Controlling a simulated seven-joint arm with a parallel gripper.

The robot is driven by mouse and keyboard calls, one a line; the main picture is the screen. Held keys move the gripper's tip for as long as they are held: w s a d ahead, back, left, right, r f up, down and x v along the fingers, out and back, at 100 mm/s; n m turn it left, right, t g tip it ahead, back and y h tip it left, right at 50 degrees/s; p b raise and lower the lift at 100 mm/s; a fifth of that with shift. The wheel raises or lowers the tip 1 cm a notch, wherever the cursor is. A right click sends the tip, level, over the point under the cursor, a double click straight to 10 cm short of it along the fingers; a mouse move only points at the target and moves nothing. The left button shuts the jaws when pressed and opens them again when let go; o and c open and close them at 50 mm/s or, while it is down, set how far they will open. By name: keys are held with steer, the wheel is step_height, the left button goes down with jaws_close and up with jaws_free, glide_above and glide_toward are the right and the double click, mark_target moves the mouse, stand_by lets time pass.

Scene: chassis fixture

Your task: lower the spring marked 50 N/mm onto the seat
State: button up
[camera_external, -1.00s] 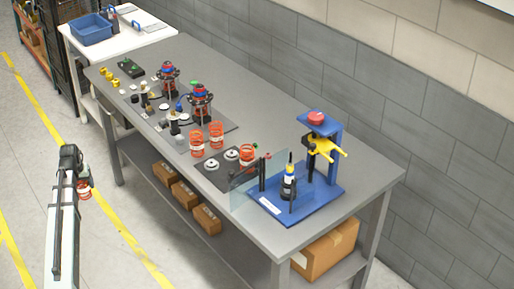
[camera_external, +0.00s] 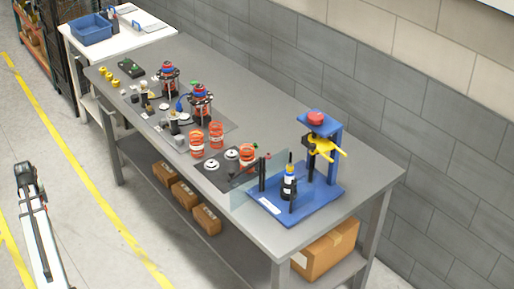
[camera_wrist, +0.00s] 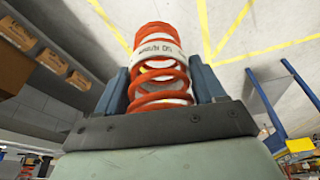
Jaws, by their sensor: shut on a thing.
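My gripper (camera_wrist: 160,88) is shut on an orange-red coil spring (camera_wrist: 162,30), with a dark finger on each side. The spring's white band carries the upside-down marking 50 N/mm. In the external view, my gripper (camera_external: 25,172) is over the floor to the left of the bench, and the spring does not show there. On the bench, a dark plate (camera_external: 211,178) bears two white round discs (camera_external: 212,165) (camera_external: 232,154) and a red spring (camera_external: 247,155). A blue stand (camera_external: 265,207) holds an upright black-and-white strut (camera_external: 289,183). I cannot tell which part is the seat.
Two more red springs (camera_external: 196,143) (camera_external: 216,134) stand on the grey bench (camera_external: 285,115). A clear panel (camera_external: 243,197) edges the blue stand. Caged assemblies (camera_external: 201,102) stand further back. Cardboard boxes (camera_external: 326,255) sit on the lower shelf. The bench's wall side is largely clear.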

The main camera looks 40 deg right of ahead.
steer(key=w+d+r+m+h, duration=0.1)
steer(key=d+r+m, duration=0.15)
steer(key=d, duration=0.85)
steer(key=w+d+r+m, duration=0.1)
steer(key=d+r+m, duration=0.15)
steer(key=d, duration=0.75)
steer(key=s+d+r+m, duration=0.1)
steer(key=s+d+r, duration=0.25)
steer(key=d, duration=0.55)
steer(key=s+d+r+m+g+h, duration=0.15)
steer(key=s+d, duration=0.25)
steer(key=d, duration=0.6)
steer(key=s+d+r+m+y, duration=0.1)
steer(key=s+d+r+m, duration=0.2)
steer(key=d, duration=0.6)
steer(key=s+d+r+m+g+h, duration=0.1)
steer(key=s+d+r+m, duration=0.15)
steer(key=s+d, duration=0.8)
steer(key=s+d+r+m, duration=0.1)
steer(key=s+d+r, duration=0.3)
steer(key=s+d, duration=0.6)
steer(key=shift+s+d+r+m+g, duration=0.2)
steer(key=shift+s+d+r+m, duration=0.55)
steer(key=shift+s+d, duration=2.6)
steer(key=shift+s+d+r+m+g, duration=0.25)
steer(key=shift+s+d+r+m, duration=0.45)
steer(key=shift+s, duration=5.45)
steer(key=shift+s+d+r+m+g, duration=0.35)
steer(key=shift+s+d+m, duration=0.95)
steer(key=shift+s, duration=3.45)
